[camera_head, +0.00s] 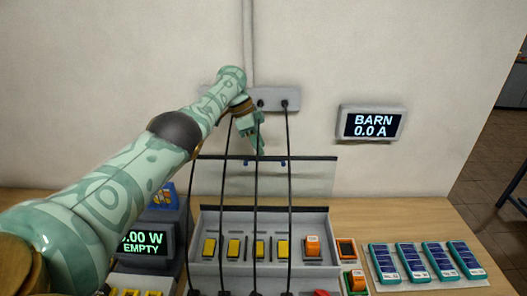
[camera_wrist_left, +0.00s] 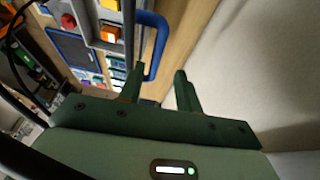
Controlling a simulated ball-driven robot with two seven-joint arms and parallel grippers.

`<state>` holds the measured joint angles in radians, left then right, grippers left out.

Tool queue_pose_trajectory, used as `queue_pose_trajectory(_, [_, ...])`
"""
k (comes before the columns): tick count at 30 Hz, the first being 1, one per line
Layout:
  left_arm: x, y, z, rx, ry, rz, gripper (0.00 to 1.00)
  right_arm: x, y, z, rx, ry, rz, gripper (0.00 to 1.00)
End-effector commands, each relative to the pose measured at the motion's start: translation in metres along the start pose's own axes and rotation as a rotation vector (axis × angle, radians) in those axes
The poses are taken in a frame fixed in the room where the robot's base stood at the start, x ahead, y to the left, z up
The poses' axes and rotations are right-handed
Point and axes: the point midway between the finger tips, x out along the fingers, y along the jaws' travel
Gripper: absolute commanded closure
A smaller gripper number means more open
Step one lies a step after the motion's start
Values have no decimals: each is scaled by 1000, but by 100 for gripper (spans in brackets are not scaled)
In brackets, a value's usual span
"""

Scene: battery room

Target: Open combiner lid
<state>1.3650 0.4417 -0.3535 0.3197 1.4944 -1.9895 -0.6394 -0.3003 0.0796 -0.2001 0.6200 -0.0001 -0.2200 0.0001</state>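The combiner is a grey box (camera_head: 207,222) on the wooden bench, with a row of yellow switches and an orange one inside. Its clear lid (camera_head: 318,178), with a dark top edge, stands raised at the back of the box, so the inside is exposed. My left gripper (camera_head: 258,146) points down at the lid's top edge, near the wall. In the left wrist view its fingers (camera_wrist_left: 160,82) are apart. A blue handle-like bar (camera_wrist_left: 157,45) shows close to the fingers, with its lower end in the gap; contact cannot be told. My right gripper is in neither view.
Black cables (camera_head: 289,150) hang from a grey wall strip (camera_head: 276,97) in front of lid and box. A "0.00 W EMPTY" display (camera_head: 143,243) stands left. A "BARN 0.0 A" display (camera_head: 372,123) is on the wall. Several blue-green modules (camera_head: 412,261) lie on the right.

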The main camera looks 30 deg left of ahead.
Motion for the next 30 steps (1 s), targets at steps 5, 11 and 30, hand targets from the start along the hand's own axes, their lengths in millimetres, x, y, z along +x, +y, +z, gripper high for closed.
queue_pose_trajectory(5, [-43,0,-1,-1,0,-1,66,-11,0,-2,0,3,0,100])
queue_pose_trajectory(11, [-66,0,1,-1,-1,2,66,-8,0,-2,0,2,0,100])
queue_pose_trajectory(30, [-73,0,0,-1,-2,2,66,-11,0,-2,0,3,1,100])
